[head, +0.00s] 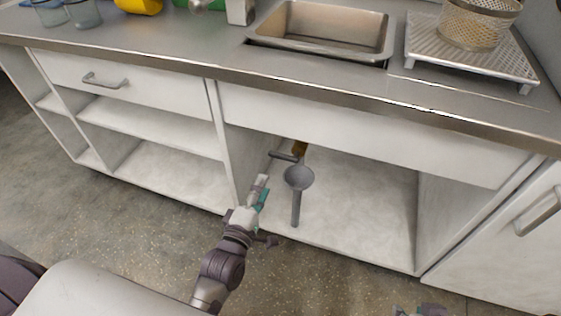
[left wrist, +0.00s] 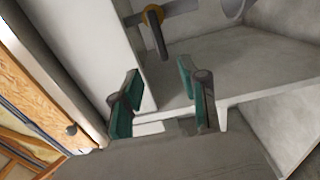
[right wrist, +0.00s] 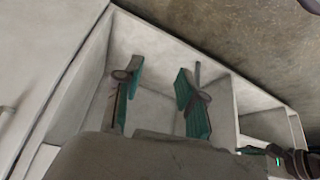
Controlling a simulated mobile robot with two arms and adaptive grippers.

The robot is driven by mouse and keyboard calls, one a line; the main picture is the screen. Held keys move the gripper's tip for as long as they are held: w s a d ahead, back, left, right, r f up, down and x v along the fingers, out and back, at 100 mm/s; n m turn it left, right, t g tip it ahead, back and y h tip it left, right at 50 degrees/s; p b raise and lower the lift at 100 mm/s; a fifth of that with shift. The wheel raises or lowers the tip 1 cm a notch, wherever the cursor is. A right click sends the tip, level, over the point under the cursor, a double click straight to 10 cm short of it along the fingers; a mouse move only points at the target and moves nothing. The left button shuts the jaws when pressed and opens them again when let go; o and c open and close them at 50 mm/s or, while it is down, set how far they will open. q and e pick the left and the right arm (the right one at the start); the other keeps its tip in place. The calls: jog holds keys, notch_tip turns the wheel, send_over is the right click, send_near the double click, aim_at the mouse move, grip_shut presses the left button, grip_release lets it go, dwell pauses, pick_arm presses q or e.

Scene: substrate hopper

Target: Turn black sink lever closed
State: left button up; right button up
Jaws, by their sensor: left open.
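The black lever (head: 284,156) sits under the sink inside the open cabinet bay, beside a brass-yellow fitting (head: 299,148). In the left wrist view the lever (left wrist: 156,34) hangs down from a yellow ring (left wrist: 153,15) on a grey horizontal pipe (left wrist: 178,10). My left gripper (head: 262,187) is open and empty at the front of the bay, short of the lever and not touching it. Its teal fingers (left wrist: 160,98) are spread below the lever in the left wrist view. My right gripper (right wrist: 160,95) is open and empty; only its edge shows at the bottom of the head view.
A white divider panel (head: 222,135) is close to the left gripper. The steel counter edge (head: 330,92) with the sink (head: 325,25) is above. The bay floor (head: 360,220) is clear on the right.

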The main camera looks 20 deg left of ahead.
aim_at(277, 157)
pick_arm(q)
jog(key=w+b, duration=0.1)
jog(key=w, duration=0.4)
jog(key=shift+w+d+f, duration=0.1)
jog(key=shift+w, duration=0.25)
jog(key=w+b, duration=0.1)
jog(key=w, duration=0.4)
jog(key=shift+w+d, duration=0.1)
jog(key=shift+w, duration=0.6)
pick_arm(e)
jog(key=w+a+r+t+y, duration=0.2)
jog(key=w+a+r+t, duration=0.1)
jog(key=w+r+t, duration=0.4)
jog(key=w, duration=0.3)
jog(key=shift+a+r, duration=0.2)
jog(key=shift+a, duration=0.2)
pick_arm(q)
jog(key=shift+c, duration=0.4)
pick_arm(e)
jog(key=shift+s, duration=0.1)
pick_arm(q)
grip_shut()
